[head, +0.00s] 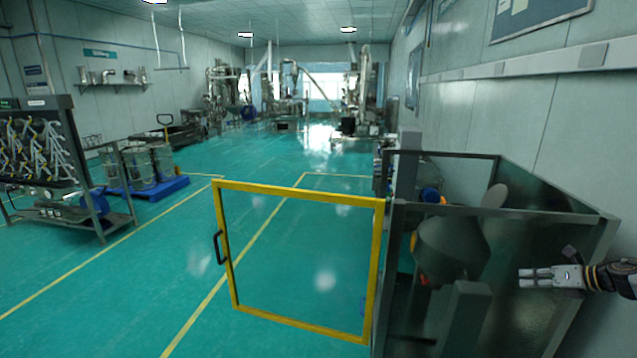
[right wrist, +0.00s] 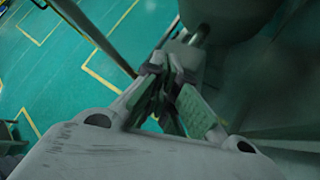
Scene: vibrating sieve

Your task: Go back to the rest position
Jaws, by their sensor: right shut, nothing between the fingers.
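My right gripper (head: 537,277) is at the right edge of the head view, its arm coming in from the right. It is shut and empty, in front of the dark glass panel of the sieve's enclosure (head: 560,212). In the right wrist view its fingers (right wrist: 172,85) are together with nothing between them. A grey rounded vessel of the sieve machine (head: 447,247) stands inside the enclosure, to the left of the gripper. In the right wrist view a grey rounded body (right wrist: 232,14) is close beyond the fingertips. My left gripper is not in view.
A yellow-framed door (head: 300,190) with a black handle (head: 219,247) stands open to the left of the enclosure. A hose rack (head: 40,150) and drums (head: 140,167) on a blue pallet (head: 160,190) are at left. Green floor (head: 120,270) between is clear.

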